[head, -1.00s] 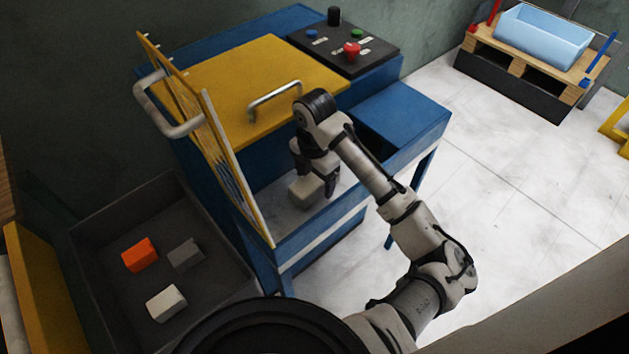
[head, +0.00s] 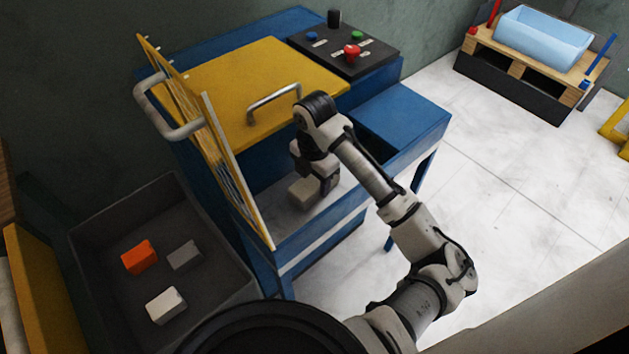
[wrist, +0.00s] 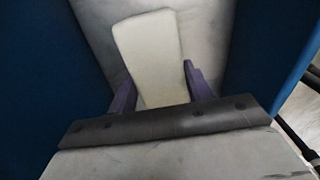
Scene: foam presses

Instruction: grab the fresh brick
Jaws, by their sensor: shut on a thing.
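The fresh brick (head: 304,192) is a pale off-white block on the light shelf at the front opening of the blue press. In the wrist view the brick (wrist: 150,50) stretches out between the two dark fingers. My gripper (head: 322,182) reaches down over it from above and is shut on it. In the wrist view the gripper (wrist: 160,85) has one finger on each side of the brick. The fingers hide part of the brick in the head view. I cannot tell whether it still touches the shelf.
A yellow mesh guard (head: 222,160) with a metal handle stands just left of my gripper. A yellow lid (head: 240,85) and a button panel (head: 343,48) lie behind. A grey bin (head: 215,290) at lower left holds orange, grey and white blocks. A light blue tub (head: 543,38) sits far right.

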